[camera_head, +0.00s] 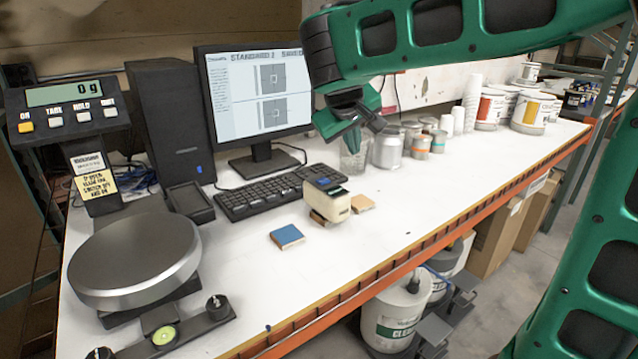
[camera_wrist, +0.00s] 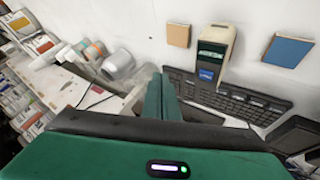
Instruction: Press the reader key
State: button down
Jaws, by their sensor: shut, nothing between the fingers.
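The reader (camera_head: 329,206) is a small cream handheld device with a dark top, standing on the white bench in front of the keyboard. A chip edge shows under its front. In the wrist view the reader (camera_wrist: 228,38) is right of and above my fingers, with a dark green panel and a small blue display on its top. I cannot tell for certain which part is the key. My gripper (camera_head: 352,140) is shut and empty, with green fingers, above the bench behind and right of the reader, apart from it. In the wrist view the gripper (camera_wrist: 161,95) points toward the wall of white bench.
A blue chip (camera_head: 287,236) and a tan chip (camera_head: 362,203) lie either side of the reader. The keyboard (camera_head: 262,195) and monitor (camera_head: 257,95) are behind. A glass (camera_head: 353,163) and cans (camera_head: 388,152) stand near my gripper. A scale (camera_head: 135,255) is at left.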

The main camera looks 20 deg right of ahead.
notch_tip(320, 180, up, 2)
jog(key=n+t, duration=0.1)
send_over(322, 182)
jog(key=shift+s+r, duration=0.2)
jog(key=shift+f, duration=4.4)
jog(key=shift+f, duration=0.15)
jog(key=shift+f, duration=0.25)
jog(key=shift+f, duration=0.35)
jog(key=shift+r, duration=0.85)
